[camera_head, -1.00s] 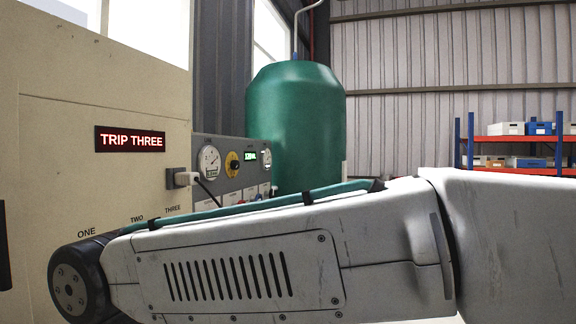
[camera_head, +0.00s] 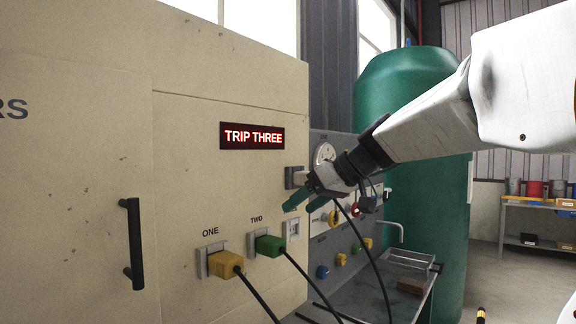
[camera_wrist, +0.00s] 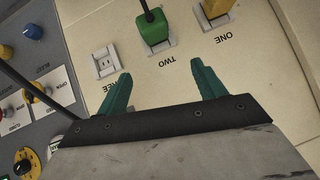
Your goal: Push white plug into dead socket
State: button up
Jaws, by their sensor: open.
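A red-lit sign (camera_head: 252,136) reads TRIP THREE. Below it, an empty pale socket (camera_head: 291,230) sits right of socket TWO; it also shows in the wrist view (camera_wrist: 105,62) beside the partly hidden label THREE. A grey-white block (camera_head: 295,177) sits on the wall above; my gripper partly covers it, so I cannot tell how much of it is the white plug. A black cable (camera_head: 371,262) hangs from behind my gripper. My gripper (camera_head: 302,202) is open, green fingers towards the panel, above the empty socket. Nothing shows between the fingers in the wrist view (camera_wrist: 160,70).
A yellow plug (camera_head: 224,264) fills socket ONE and a green plug (camera_head: 268,244) fills socket TWO, cables hanging. A black handle (camera_head: 132,243) juts from the cabinet door. A gauge panel, a metal bench (camera_head: 400,262) and a green tank (camera_head: 440,220) stand to the right.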

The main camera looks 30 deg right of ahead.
aim_at(305, 178)
jog(key=w+d+r+n+t, duration=0.1)
jog(key=w+d+r+t, duration=0.35)
jog(key=d+r, duration=0.5)
jog(key=shift+g+h, duration=0.25)
jog(key=shift+h, duration=0.05)
jog(key=w+f, duration=0.1)
jog(key=w, duration=0.1)
jog(key=w+f, duration=0.2)
jog(key=w+a+f, duration=0.1)
jog(key=w+f, duration=0.1)
jog(key=w, duration=0.1)
jog(key=shift+c, duration=0.3)
jog(key=c, duration=1.1)
